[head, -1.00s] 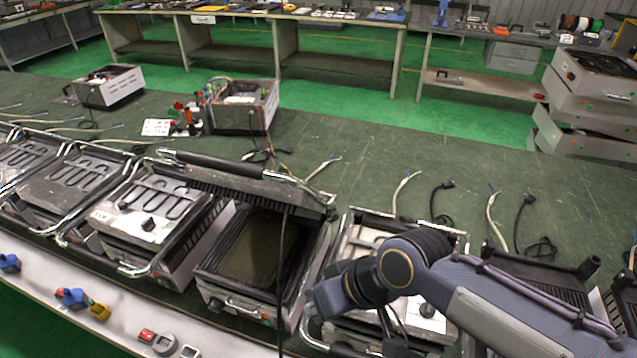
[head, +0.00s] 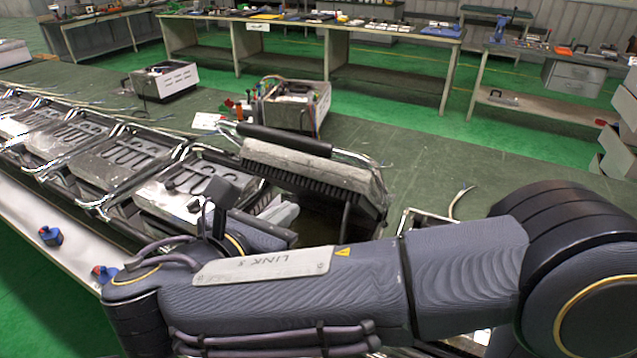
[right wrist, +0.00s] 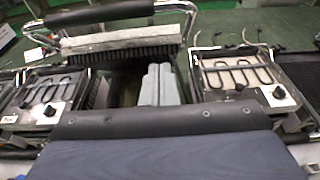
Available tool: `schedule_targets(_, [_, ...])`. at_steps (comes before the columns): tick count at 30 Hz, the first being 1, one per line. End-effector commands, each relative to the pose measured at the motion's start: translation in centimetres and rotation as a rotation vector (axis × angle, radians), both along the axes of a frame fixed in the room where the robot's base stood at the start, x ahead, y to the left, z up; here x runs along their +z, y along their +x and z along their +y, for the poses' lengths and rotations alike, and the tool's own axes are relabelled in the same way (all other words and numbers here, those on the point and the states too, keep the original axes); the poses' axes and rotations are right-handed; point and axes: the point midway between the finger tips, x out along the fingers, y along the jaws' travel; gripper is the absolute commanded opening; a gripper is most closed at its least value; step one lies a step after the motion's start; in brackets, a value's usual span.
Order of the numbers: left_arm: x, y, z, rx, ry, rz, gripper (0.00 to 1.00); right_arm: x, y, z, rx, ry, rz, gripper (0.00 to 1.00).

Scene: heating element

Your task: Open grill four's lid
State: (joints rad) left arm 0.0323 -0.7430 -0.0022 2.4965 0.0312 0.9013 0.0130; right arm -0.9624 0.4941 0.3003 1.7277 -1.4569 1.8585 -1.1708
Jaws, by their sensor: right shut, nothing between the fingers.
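A grill with its ridged lid (head: 312,165) raised and tilted back stands in the middle of the head view. Its black handle bar (head: 285,140) lies along the lid's far upper side. In the right wrist view the lid (right wrist: 125,40) shows its dark ribbed underside, with the handle bar (right wrist: 100,12) above it. My right gripper (head: 283,213) is shut and empty, over the grill's open base in front of the lid. Its grey fingers (right wrist: 157,85) show in the wrist view; I cannot tell whether they touch the lid. My right arm hides much of the base. My left gripper is out of view.
Another grill with a bare heating element (right wrist: 245,78) stands on the right in the wrist view. Cables lie behind the row.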

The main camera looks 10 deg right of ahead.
Motion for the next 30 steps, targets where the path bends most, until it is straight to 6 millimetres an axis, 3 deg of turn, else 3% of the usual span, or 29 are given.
schedule_targets(5, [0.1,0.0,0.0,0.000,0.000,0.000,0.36,-0.1,1.1,-0.3,0.006,-0.021,-0.008,0.00])
schedule_targets(17, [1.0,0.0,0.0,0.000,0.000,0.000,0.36,-2.1,7.8,-5.0,0.004,-0.018,-0.006,0.00])
schedule_targets(24, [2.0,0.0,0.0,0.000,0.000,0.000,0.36,-0.5,10.2,-6.5,0.007,-0.016,-0.006,0.00])
schedule_targets(30, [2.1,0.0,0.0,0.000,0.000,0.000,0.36,-0.2,10.8,-6.8,0.008,-0.016,-0.007,0.00])
